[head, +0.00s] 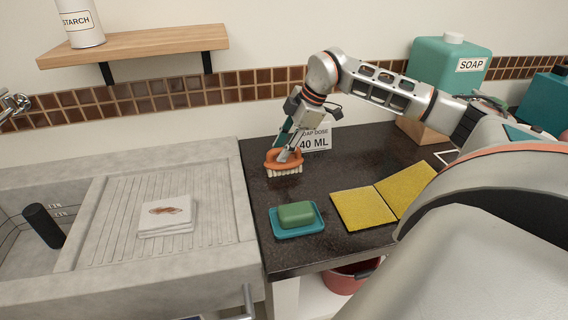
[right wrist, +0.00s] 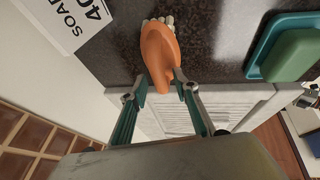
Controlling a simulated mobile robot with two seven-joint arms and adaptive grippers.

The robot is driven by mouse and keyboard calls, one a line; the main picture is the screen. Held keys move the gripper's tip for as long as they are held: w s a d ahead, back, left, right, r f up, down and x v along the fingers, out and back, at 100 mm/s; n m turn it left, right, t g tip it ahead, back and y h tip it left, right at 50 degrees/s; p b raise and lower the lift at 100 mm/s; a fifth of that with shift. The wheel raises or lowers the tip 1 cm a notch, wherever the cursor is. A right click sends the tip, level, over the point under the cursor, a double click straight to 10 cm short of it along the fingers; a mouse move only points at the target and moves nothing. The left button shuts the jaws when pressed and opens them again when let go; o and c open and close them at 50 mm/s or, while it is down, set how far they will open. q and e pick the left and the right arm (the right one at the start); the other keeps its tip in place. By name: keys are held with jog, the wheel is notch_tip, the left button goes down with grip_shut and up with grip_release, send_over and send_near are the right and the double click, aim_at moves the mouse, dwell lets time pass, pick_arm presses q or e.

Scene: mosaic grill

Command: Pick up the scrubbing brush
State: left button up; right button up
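The scrubbing brush (head: 273,161) has an orange body with pale bristles and stands bristles down on the dark counter, near its left edge. In the right wrist view the orange brush (right wrist: 158,48) lies ahead of the fingers, its near end reaching between the tips. My right gripper (head: 286,154) is down at the brush from above and behind. Its fingers (right wrist: 161,82) are apart, one on each side of the near end. The right finger overlaps the orange in the picture; whether it touches cannot be told. My left gripper is not in view.
A green soap bar (head: 296,213) on a teal dish (head: 298,232) and yellow sponge cloths (head: 362,209) lie nearer on the counter. A "40 ML" card (head: 317,138) stands just behind the brush. The stone sink (head: 105,258) with folded cloths (head: 167,217) is left.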

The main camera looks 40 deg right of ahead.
grip_shut()
jog(key=shift+r, duration=0.15)
notch_tip(320, 180, up, 20)
jog(key=p, duration=0.3)
dwell(0.5)
